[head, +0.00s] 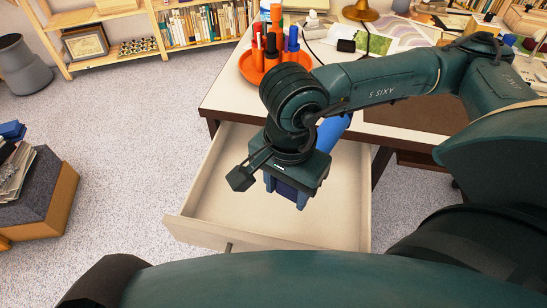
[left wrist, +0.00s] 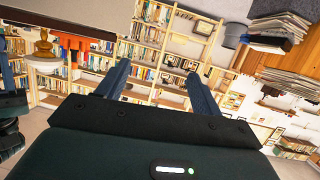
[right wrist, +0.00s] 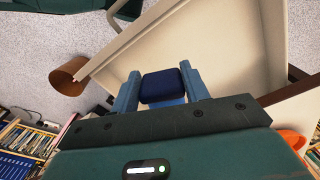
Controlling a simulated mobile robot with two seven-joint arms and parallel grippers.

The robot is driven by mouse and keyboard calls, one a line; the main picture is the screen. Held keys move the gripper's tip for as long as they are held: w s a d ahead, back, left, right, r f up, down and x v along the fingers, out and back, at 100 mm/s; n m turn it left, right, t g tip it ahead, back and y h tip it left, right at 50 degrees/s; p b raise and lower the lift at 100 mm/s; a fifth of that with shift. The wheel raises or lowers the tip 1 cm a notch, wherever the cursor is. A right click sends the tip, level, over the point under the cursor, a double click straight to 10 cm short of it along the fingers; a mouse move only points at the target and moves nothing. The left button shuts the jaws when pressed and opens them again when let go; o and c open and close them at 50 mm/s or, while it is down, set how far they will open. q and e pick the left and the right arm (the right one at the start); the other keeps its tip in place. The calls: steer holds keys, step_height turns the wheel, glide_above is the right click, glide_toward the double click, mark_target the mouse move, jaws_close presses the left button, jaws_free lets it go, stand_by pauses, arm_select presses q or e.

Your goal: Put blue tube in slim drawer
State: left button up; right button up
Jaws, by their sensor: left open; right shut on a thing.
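The blue tube (head: 332,132) is held in my right gripper (head: 287,195), over the open drawer. Its blue body shows behind the wrist in the head view, and its dark blue end (right wrist: 163,87) sits between the two fingers in the right wrist view. The slim drawer (head: 225,190) is pulled out from under the white desk, and its visible floor is bare. My arm hides part of the drawer. My left gripper (left wrist: 158,82) is open and empty, with bookshelves far behind it.
On the white desk (head: 228,98) stands an orange round tray (head: 247,70) with several red, orange and dark blue tubes. A lamp base (head: 360,11) and papers are behind it. Shelves line the back wall. A crate (head: 40,200) stands at left; carpet between is clear.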

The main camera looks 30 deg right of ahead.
steer(key=shift+w+f, duration=0.2)
steer(key=shift+f, duration=0.25)
steer(key=shift+m, duration=0.3)
step_height(320, 180, down, 14)
steer(key=b, duration=0.2)
steer(key=shift+b, duration=0.4)
steer(key=w, duration=0.3)
steer(key=w+d, duration=0.1)
steer(key=w, duration=0.2)
steer(key=w+d, duration=0.1)
steer(key=w, duration=0.2)
steer(key=shift+r, duration=0.3)
steer(key=shift+w+d+f, duration=0.15)
steer(key=shift+w+f, duration=0.05)
steer(key=shift+w, duration=0.4)
steer(key=shift+w+d+f, duration=0.15)
steer(key=shift+w+d, duration=0.05)
steer(key=shift+w, duration=0.4)
steer(key=shift+w+d+f, duration=0.15)
steer(key=shift+w+f, duration=0.05)
steer(key=shift+w, duration=0.4)
arm_select(q)
steer(key=f, duration=0.2)
steer(key=w+d+f+m, duration=0.1)
steer(key=shift+w+d+f, duration=0.1)
steer(key=shift+f, duration=0.15)
steer(key=shift+f, duration=0.1)
arm_select(e)
steer(key=shift+f, duration=0.15)
